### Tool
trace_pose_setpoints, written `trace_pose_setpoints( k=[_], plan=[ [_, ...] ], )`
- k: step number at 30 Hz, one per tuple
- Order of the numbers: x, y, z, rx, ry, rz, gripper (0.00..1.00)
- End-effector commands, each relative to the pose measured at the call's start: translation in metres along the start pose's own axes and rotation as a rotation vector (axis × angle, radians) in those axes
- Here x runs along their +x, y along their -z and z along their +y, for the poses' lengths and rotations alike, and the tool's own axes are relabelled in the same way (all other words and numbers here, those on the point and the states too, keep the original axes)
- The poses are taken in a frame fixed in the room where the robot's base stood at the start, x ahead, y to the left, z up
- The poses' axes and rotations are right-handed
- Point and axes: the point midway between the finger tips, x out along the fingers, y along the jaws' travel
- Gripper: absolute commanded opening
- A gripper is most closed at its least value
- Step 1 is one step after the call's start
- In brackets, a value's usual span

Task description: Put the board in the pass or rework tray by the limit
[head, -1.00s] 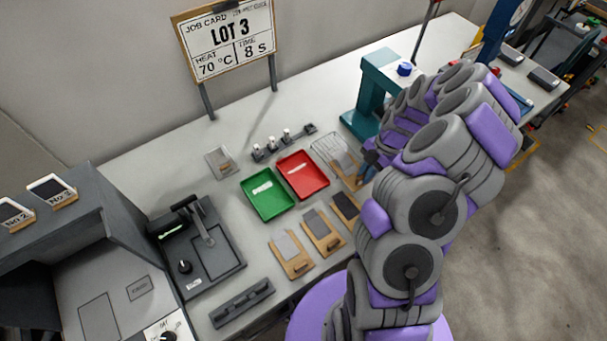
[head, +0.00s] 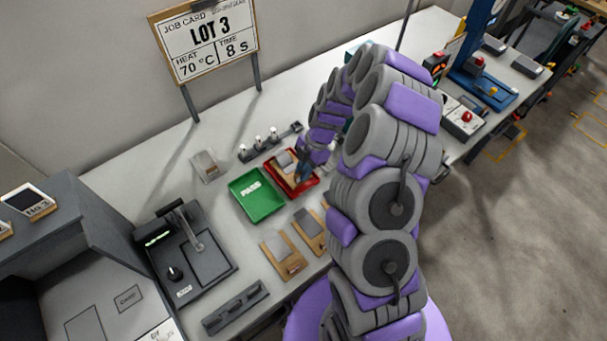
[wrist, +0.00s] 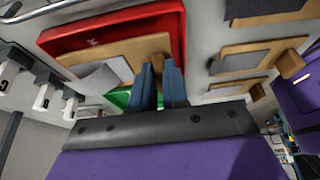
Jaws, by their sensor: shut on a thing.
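My gripper (head: 304,172) is shut on a wooden board with a grey plate (head: 283,161). In the wrist view, the fingers (wrist: 160,78) grip the board's edge block, and the board (wrist: 130,52) reaches out to the left. The board is over the red tray (head: 313,188) and covers most of it, including its label. The red tray also shows behind the board in the wrist view (wrist: 70,40). I cannot tell whether the board touches the tray floor. The green tray (head: 256,208), marked PASS, stands just left of it and is empty.
Similar wooden boards (head: 283,265) lie in front of the trays, partly hidden by my arm. Several small posts (head: 258,145) stand in a row behind the trays. A dark device (head: 187,255) stands to the left. A job card (head: 209,42) reads LOT 3, 70 °C, 8 s.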

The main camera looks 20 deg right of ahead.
Motion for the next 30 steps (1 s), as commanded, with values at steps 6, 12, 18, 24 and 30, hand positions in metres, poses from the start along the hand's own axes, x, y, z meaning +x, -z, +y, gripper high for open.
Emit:
trace_pose_setpoints(
  k=[6, 12, 18, 24, 30],
  plan=[
    [0.024, -0.010, 0.000, 0.000, -0.001, -0.002, 0.00],
    [0.025, -0.011, 0.001, 0.000, 0.002, -0.001, 0.17],
    [0.024, -0.010, 0.000, 0.000, 0.000, -0.001, 0.29],
    [0.022, -0.010, 0.000, 0.000, -0.001, -0.002, 0.29],
    [-0.002, -0.009, 0.000, 0.001, -0.002, -0.001, 0.29]
  ],
)
